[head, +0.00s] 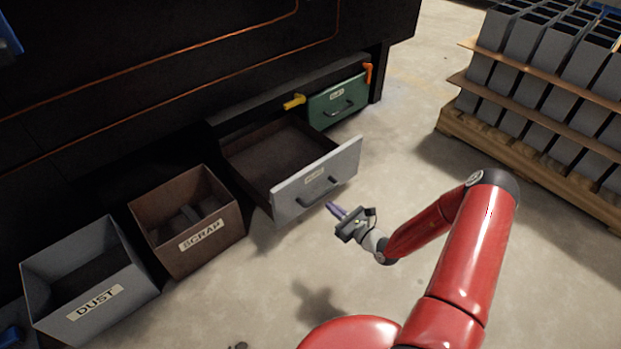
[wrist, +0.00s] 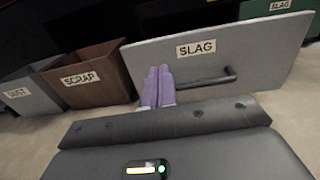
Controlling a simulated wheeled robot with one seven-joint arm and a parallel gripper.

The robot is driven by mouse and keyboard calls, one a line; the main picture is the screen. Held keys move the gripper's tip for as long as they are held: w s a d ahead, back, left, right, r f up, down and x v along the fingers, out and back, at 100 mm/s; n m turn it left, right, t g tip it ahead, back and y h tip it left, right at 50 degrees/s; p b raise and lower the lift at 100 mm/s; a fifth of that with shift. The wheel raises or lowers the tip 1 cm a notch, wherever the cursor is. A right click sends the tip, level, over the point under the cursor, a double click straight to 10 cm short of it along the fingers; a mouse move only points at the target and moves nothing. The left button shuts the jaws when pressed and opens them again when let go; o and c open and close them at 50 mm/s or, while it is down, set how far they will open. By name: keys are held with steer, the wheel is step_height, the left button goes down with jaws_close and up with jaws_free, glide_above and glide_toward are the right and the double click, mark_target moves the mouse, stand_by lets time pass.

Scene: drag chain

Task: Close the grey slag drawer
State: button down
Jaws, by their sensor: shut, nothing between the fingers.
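The grey slag drawer (head: 318,182) stands pulled out of the dark machine, its inside open to view and empty. Its grey front with a SLAG label and a dark bar handle fills much of the wrist view (wrist: 262,54). My gripper (head: 332,208) is in front of the drawer front, near the handle (head: 318,192). In the wrist view its purple fingers (wrist: 158,80) are together with nothing between them, just left of the handle (wrist: 205,80). I cannot tell whether the fingertips touch the drawer front.
A green drawer (head: 338,101), also labelled SLAG in the wrist view, sits beyond the grey one, with a yellow piece (head: 294,102) beside it. A brown SCRAP bin (head: 207,251) and a grey DUST bin (head: 115,305) stand left. A loaded pallet (head: 540,160) stands right. Floor between is clear.

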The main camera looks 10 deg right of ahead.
steer(key=b, duration=0.1)
glide_toward(299, 179)
steer(key=x, duration=0.7)
steer(key=shift+s+r, duration=0.1)
